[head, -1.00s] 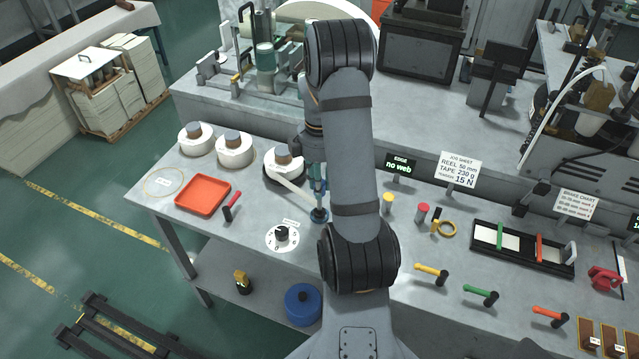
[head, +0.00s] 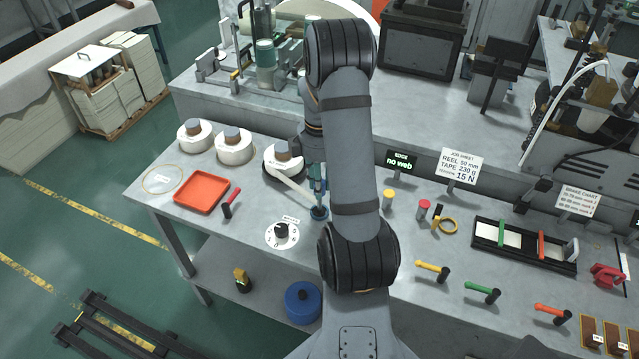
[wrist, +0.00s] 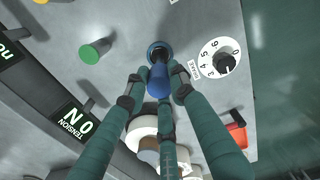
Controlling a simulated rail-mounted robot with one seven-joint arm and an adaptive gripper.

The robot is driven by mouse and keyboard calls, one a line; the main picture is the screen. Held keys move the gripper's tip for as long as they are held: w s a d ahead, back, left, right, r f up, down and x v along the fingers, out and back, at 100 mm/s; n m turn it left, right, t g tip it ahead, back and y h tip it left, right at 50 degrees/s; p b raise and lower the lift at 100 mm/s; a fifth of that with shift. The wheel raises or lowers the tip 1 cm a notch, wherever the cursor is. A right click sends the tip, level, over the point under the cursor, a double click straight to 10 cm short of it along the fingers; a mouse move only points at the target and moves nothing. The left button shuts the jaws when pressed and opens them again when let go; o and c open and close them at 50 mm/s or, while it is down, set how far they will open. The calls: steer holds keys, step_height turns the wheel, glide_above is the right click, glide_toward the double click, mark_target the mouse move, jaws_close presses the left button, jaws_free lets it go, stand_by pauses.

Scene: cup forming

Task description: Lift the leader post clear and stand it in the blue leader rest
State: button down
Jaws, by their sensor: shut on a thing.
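My gripper (wrist: 157,82) has teal fingers and is shut on the blue leader post (wrist: 159,78) in the wrist view. The post's far end overlaps the blue leader rest (wrist: 158,47), a round blue ring on the bench; I cannot tell whether the post is inside it or just above it. In the head view the gripper (head: 318,186) is partly hidden by my arm, directly above the blue rest (head: 319,213). A pale strip (head: 293,187) runs from the nearest white reel (head: 283,166) towards the gripper.
A white numbered dial (head: 282,234) lies close left of the rest. An orange tray (head: 201,195) and a red-handled tool (head: 232,203) are further left. Yellow (head: 388,199) and red (head: 424,207) buttons stand to the right. Other white reels (head: 233,147) stand behind.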

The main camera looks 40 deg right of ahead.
steer(key=c, duration=1.4)
jaws_free()
steer(key=o, duration=0.3)
steer(key=shift+o, duration=1)
step_height(320, 180, up, 8)
steer(key=p, duration=0.7)
